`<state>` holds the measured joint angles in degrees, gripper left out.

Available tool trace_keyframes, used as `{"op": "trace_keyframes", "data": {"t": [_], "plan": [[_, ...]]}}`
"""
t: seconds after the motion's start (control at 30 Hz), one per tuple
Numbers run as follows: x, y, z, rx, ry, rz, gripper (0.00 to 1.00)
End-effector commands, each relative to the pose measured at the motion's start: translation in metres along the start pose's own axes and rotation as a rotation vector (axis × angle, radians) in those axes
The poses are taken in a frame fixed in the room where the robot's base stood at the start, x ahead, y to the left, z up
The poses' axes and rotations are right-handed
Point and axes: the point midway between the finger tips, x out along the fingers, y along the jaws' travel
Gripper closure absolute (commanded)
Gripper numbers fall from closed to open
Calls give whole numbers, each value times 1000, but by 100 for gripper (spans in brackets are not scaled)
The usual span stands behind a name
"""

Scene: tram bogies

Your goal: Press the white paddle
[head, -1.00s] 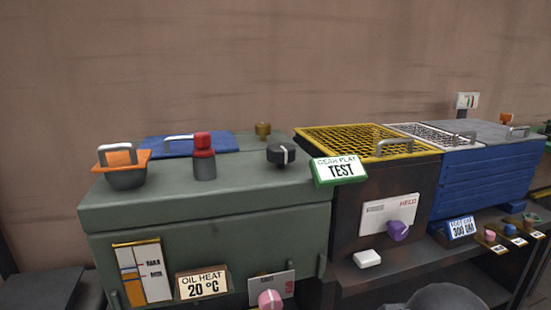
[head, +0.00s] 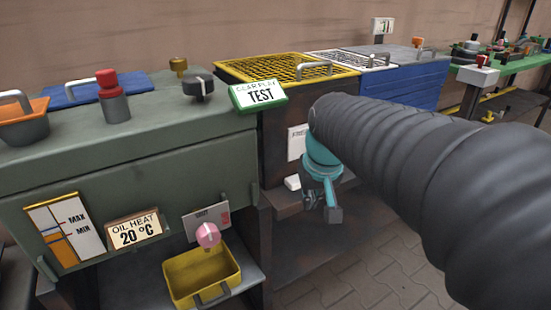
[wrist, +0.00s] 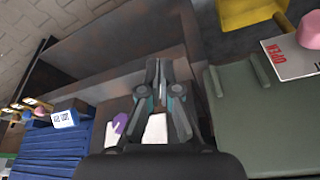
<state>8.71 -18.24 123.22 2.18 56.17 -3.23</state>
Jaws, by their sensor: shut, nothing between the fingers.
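The white paddle (head: 292,183) is a small white block low on the front of the dark brown, rusty cabinet, below a white panel (head: 297,143). My gripper (head: 333,214) hangs in front of this cabinet, to the right of the paddle and a little lower in the head view. Its fingers are together and empty. In the wrist view my gripper (wrist: 159,66) points toward the cabinet's front, with the white panel (wrist: 155,128) and a purple knob (wrist: 118,123) behind it. I cannot tell whether the fingers touch anything. My arm hides the right part of the panel in the head view.
A green cabinet (head: 120,150) with a pink knob (head: 208,235) stands on the left, above a yellow tray (head: 205,275). A yellow grating (head: 270,68) tops the brown cabinet. Paved floor lies open in front.

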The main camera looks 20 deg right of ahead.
Motion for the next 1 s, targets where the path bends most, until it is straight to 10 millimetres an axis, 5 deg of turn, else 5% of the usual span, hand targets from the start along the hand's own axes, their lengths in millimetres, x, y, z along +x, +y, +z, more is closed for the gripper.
{"op": "trace_keyframes", "data": {"t": [0.27, 0.5, 0.67, 1.0], "plan": [[-2, 20, -84, -55, -39, -25, 100], [-26, 26, -145, -189, -36, -64, 100], [-58, 20, -157, -308, -19, -88, 100], [-58, 18, -149, -377, -46, -102, 100]]}}
